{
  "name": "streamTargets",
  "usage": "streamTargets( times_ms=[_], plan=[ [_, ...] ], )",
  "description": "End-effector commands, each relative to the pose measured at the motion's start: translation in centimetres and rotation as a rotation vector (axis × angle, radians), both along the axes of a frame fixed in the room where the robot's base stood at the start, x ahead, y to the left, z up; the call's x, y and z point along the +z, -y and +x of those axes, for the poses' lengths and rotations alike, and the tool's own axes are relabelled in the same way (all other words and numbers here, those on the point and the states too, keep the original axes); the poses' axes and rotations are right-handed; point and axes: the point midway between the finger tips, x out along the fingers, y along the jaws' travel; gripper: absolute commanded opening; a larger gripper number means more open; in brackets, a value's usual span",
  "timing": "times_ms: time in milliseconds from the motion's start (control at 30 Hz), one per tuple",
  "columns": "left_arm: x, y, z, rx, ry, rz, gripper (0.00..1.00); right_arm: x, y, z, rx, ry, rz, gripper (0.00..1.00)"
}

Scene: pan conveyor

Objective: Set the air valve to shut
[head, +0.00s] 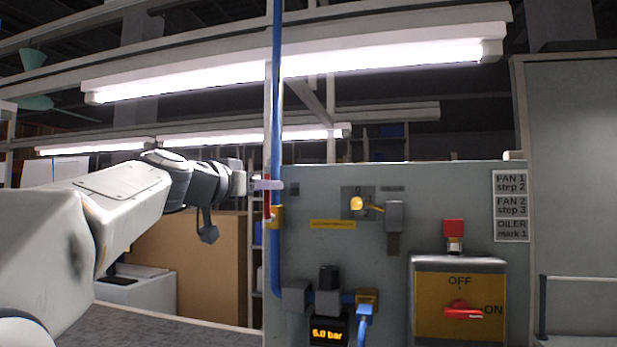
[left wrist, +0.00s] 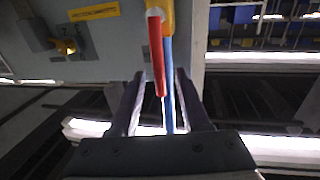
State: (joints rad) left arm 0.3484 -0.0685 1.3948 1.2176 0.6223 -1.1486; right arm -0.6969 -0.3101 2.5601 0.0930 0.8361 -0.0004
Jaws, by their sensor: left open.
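The air valve has a yellow body (head: 276,217) on a vertical blue pipe (head: 277,120) at the left edge of the grey panel. Its red lever (head: 267,198) points up, along the pipe. In the left wrist view the red lever (left wrist: 156,55) and the blue pipe (left wrist: 168,70) run between my fingers, below the yellow body (left wrist: 160,12). My left gripper (head: 268,184) is open at the lever's upper end, fingers on either side; I cannot tell whether they touch it. My right gripper is not in view.
The grey panel (head: 310,260) carries a yellow knob (head: 357,203), a display reading about 6.0 bar (head: 328,331), and a yellow switch box (head: 460,310) with a red handle pointing to ON. A blue hose (head: 363,325) hangs below. A wooden board (head: 210,260) stands left of the panel.

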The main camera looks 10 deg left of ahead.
Motion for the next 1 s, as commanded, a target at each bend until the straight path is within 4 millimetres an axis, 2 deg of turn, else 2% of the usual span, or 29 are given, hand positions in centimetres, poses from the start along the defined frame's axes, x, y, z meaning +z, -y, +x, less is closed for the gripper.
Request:
streamTargets(
  times_ms=[33,233,400,633,667,700,767,800,1000],
  plan=[
    [0.4,0.3,1.0,-0.004,-0.004,-0.002,0.47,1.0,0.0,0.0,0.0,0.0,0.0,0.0],
    [0.2,0.9,3.7,-0.002,-0.003,0.0,0.47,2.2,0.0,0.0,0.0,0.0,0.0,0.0],
    [0.0,1.1,4.5,-0.001,-0.001,0.0,0.47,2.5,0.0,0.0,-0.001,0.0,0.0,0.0],
    [-0.1,1.1,4.6,0.0,-0.001,0.0,0.47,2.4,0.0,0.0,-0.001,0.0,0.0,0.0],
    [-0.1,1.1,4.6,0.0,-0.001,0.0,0.43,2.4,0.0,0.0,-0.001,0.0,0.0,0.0],
    [0.0,1.1,4.6,0.0,-0.001,0.0,0.28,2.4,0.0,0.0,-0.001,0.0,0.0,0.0],
    [0.0,1.1,4.5,0.0,-0.001,0.0,0.05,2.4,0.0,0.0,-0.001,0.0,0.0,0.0],
    [0.0,1.1,4.6,0.0,-0.001,0.0,0.0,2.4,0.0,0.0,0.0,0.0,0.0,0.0],
    [0.0,1.1,4.5,0.0,-0.001,0.0,0.0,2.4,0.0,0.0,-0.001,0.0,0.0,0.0]
  ],
)
